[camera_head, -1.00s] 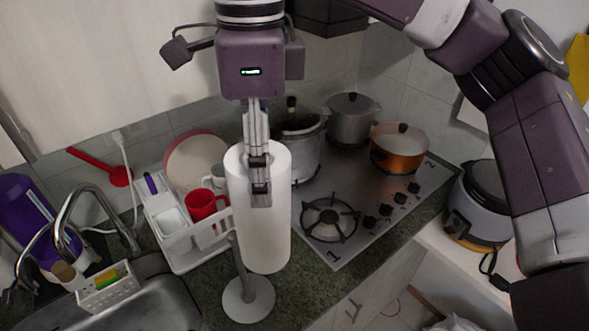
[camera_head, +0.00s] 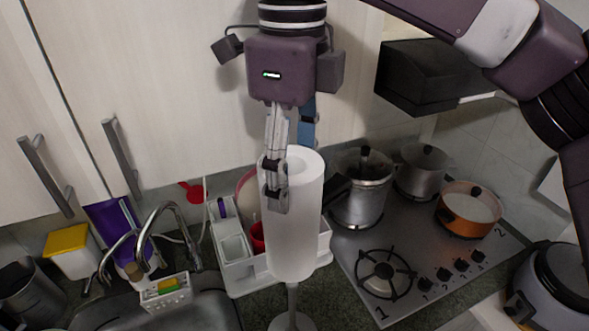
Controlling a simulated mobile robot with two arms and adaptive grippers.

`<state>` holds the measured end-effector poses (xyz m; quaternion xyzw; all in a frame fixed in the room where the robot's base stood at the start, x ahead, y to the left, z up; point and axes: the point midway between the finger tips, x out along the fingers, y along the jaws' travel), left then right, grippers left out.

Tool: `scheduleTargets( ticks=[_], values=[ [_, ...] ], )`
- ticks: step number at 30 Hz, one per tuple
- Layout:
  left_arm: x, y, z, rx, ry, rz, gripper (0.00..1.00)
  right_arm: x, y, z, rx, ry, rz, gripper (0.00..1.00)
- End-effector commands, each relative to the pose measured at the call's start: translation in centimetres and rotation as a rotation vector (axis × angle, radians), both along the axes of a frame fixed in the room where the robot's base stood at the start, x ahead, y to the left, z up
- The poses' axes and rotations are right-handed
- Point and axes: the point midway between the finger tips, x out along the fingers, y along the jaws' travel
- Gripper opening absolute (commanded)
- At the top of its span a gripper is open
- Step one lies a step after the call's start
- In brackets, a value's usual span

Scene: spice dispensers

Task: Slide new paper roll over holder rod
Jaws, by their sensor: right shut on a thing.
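The white paper roll (camera_head: 295,235) hangs upright in my right gripper (camera_head: 275,190), which grips its upper wall with one finger outside and the other inside or behind it. The holder (camera_head: 292,321) has a round pale base on the counter and a thin rod. The rod shows just below the roll's lower end; its upper part is hidden by the roll. I cannot tell whether the rod is inside the roll or behind it. My left gripper is not in view.
A white dish rack (camera_head: 240,284) with a red mug stands behind the roll. The sink and faucet (camera_head: 150,235) are to the left. The gas stove (camera_head: 400,265) with several pots is to the right, below a dark range hood (camera_head: 425,80).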

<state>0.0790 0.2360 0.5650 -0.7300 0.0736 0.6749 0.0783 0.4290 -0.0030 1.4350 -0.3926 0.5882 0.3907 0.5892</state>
Motion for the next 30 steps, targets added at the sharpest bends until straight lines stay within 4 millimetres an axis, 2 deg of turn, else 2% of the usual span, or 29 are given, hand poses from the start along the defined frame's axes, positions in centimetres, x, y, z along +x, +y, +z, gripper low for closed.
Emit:
scheduleTargets(
  ticks=[5, 13, 23, 30],
  values=[
    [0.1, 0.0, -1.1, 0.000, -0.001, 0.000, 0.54, 0.0, 0.0, -1.3, -0.001, 0.000, 0.000, 0.19],
    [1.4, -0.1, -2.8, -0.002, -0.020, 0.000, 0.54, 0.0, 0.0, -3.5, 0.000, 0.000, 0.000, 0.19],
    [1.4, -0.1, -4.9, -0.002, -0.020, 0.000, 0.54, 0.0, 0.0, -6.1, 0.000, 0.000, 0.000, 0.19],
    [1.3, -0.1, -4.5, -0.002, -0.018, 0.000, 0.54, 0.0, 0.0, -5.7, 0.000, 0.000, 0.000, 0.19]
  ],
)
